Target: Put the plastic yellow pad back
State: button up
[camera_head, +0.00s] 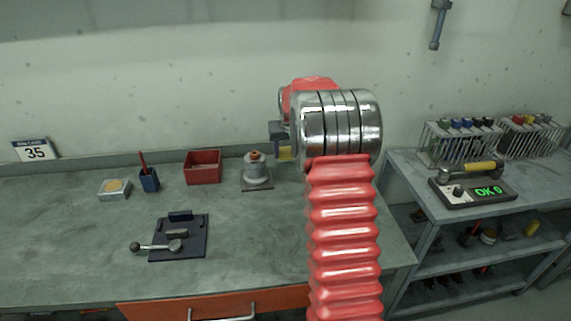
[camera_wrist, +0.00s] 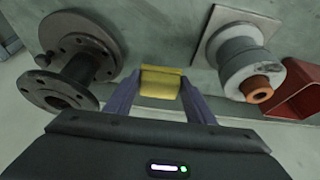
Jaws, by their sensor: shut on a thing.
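My gripper (camera_wrist: 160,90) is shut on a small yellow pad (camera_wrist: 160,82), which sits between its two purple-grey fingers in the wrist view. In the head view the pad (camera_head: 285,153) shows as a small yellow patch beside my red arm, right of the grey cylinder with the orange top (camera_head: 257,172). The pad is held over the bench; its exact height cannot be told. My arm hides part of the gripper and the bench behind it.
In the wrist view, a dark flanged metal part (camera_wrist: 75,62) stands left of the pad. The grey cylinder (camera_wrist: 245,65) is on the right, beside a red bin (camera_wrist: 300,90). The head view shows a dark plate fixture (camera_head: 180,245), a blue cup (camera_head: 149,180) and free bench between.

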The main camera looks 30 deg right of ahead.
aim_at(288, 159)
jog(key=shift+f, duration=2.45)
jog(key=shift+f, duration=0.1)
jog(key=o, duration=1.1)
jog(key=v, duration=1.2)
